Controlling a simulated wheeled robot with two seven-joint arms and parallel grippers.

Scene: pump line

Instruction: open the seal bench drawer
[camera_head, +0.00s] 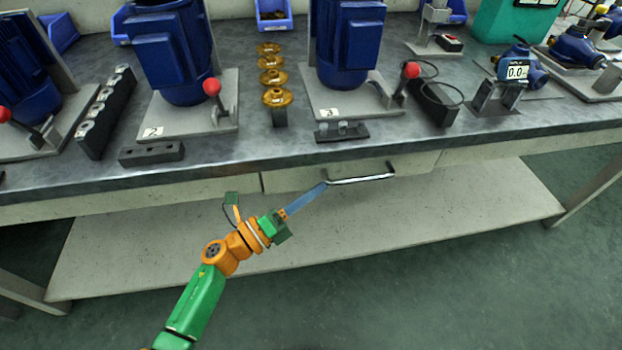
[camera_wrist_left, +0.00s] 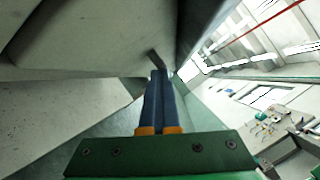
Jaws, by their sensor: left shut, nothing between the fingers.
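The bench drawer (camera_head: 412,163) is a pale panel under the front edge of the dark worktop. Its front looks flush with the panels beside it. A metal bar handle (camera_head: 362,179) runs along it. My left gripper (camera_head: 323,186) reaches up from below, its blue fingers shut with nothing between them. The fingertips are at the left end of the handle; whether they touch it I cannot tell. In the left wrist view, the shut fingers (camera_wrist_left: 160,76) point at a short dark bar, apparently the handle end (camera_wrist_left: 154,58). My right gripper is not in view.
The worktop (camera_head: 230,168) carries blue motors (camera_head: 182,55) on plates, red-knobbed levers (camera_head: 212,87), brass parts (camera_head: 274,77) and a gauge (camera_head: 517,72). A pale lower shelf (camera_head: 400,220) lies beneath the drawer. The floor in front is clear.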

